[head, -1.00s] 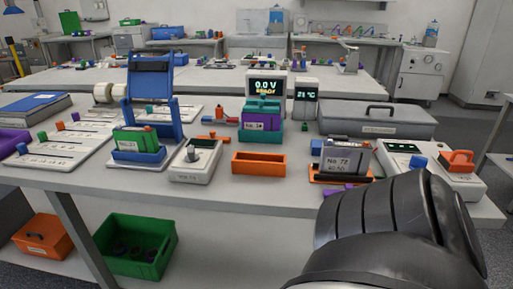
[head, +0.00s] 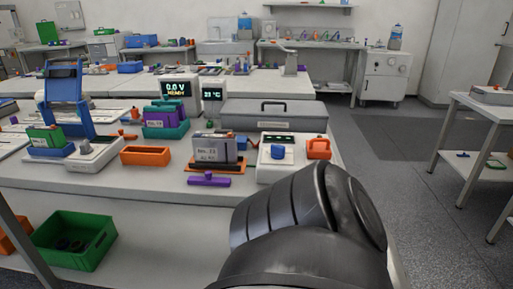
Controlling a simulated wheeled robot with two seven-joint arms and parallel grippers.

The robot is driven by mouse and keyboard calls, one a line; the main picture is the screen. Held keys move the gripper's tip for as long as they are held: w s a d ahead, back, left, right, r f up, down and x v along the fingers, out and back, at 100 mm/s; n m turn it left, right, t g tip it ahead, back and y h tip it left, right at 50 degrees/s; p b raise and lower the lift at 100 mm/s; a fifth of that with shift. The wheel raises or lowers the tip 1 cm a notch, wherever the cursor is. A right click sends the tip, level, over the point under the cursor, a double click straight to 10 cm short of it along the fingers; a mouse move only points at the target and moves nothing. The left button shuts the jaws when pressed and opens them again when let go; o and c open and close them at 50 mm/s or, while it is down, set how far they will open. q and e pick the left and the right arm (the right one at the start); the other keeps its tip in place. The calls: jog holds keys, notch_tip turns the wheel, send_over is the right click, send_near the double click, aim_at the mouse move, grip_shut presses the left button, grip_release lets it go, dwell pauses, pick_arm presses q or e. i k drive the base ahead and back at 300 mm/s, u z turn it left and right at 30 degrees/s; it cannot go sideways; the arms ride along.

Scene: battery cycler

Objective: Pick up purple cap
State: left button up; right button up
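A purple cap (head: 209,181), a flat bar with a small knob on top, lies near the front edge of the table in the head view. It is just in front of the grey battery block (head: 214,149), which stands on an orange and dark base. A large black arm link of mine fills the bottom right, to the right of the cap and apart from it in the picture. Neither of my grippers is in view.
An orange open tray (head: 146,156) stands left of the battery block. A white device (head: 290,155) with a blue knob and an orange handle piece is at the right. A grey case (head: 273,113) lies behind. A green crate (head: 74,239) is below the table.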

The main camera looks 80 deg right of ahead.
aim_at(207, 180)
jog(key=k, duration=0.25)
jog(key=z, duration=1.35)
